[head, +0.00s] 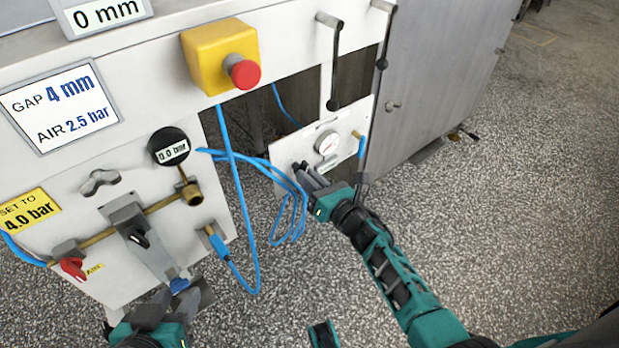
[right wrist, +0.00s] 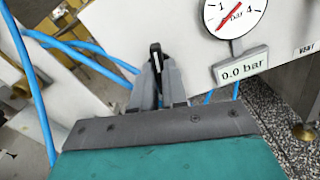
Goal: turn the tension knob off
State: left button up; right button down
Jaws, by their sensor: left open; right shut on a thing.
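My right gripper (head: 308,178) reaches the small white panel (head: 290,152) under the dial gauge (head: 327,142). In the right wrist view its fingers (right wrist: 158,88) are shut on a black knob (right wrist: 155,52), apparently the tension knob; the fingers hide most of it. No knob label is readable. In the right wrist view the dial gauge (right wrist: 234,14) has a red needle, and the readout (right wrist: 242,71) below it shows 0.0 bar. My left gripper (head: 160,306) is open, low at the left, near the foot of the larger panel.
A red stop button (head: 243,72) sits above. Blue hoses (head: 236,200) hang between the panels. The floor at right is clear.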

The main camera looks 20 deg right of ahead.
jog(key=shift+n, duration=1.6)
pick_arm(q)
jog(key=shift+w+r, duration=0.15)
pick_arm(e)
jog(key=c, duration=1.2)
grip_release()
jog(key=shift+o, duration=0.2)
pick_arm(q)
jog(key=shift+s+a+r+p, duration=0.2)
jog(key=shift+a+r+p, duration=0.15)
jog(key=shift+p, duration=0.7)
pick_arm(e)
jog(key=v, duration=1.3)
